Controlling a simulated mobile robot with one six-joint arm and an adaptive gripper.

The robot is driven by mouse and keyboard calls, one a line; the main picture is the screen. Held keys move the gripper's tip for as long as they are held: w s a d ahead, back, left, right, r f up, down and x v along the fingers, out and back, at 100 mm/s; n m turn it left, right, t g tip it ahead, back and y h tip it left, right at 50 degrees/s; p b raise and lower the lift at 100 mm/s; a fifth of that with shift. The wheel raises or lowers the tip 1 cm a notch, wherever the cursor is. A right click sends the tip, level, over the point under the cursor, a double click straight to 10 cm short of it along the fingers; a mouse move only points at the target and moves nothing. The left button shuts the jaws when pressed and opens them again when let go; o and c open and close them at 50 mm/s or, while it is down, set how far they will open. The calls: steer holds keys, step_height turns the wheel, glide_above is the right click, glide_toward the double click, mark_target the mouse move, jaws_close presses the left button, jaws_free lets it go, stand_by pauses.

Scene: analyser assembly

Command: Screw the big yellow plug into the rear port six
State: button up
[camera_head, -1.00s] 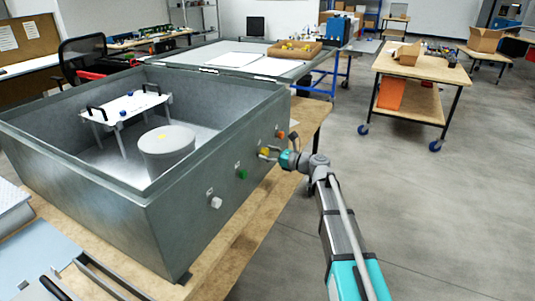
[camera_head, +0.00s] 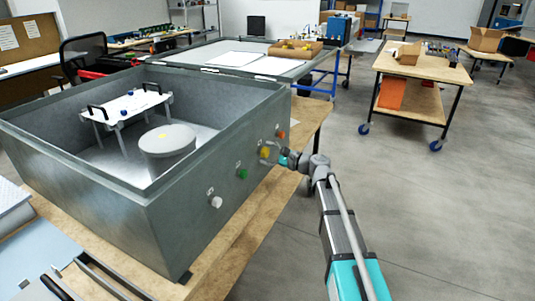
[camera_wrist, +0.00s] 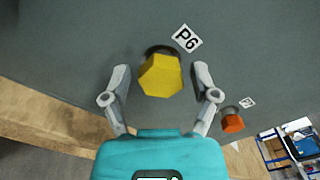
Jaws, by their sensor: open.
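The big yellow plug (camera_wrist: 161,77) sits at a dark round port on the grey box wall, beside a label marked P6 (camera_wrist: 187,38). Its hexagonal head faces the wrist camera; how deep it sits in the port I cannot tell. In the head view the yellow plug (camera_head: 265,152) shows on the box's side wall, partly behind my gripper. My gripper (camera_wrist: 163,83) is open, one finger on each side of the plug head. Gaps show between the fingers and the plug in the wrist view.
An orange plug (camera_wrist: 233,123) sits in the neighbouring port. Green (camera_head: 242,174) and white (camera_head: 216,202) plugs are on the same wall of the open metal box (camera_head: 150,222). The wooden bench (camera_head: 245,232) runs below; open floor lies to the right.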

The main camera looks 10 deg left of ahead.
steer(key=shift+n, duration=1.5)
jaws_close()
steer(key=shift+m, duration=0.3)
steer(key=m, duration=1.3)
steer(key=shift+w+d, duration=0.1)
steer(key=shift+w, duration=0.05)
steer(key=m, duration=0.6)
steer(key=shift+w, duration=0.2)
steer(key=shift+m, duration=0.3)
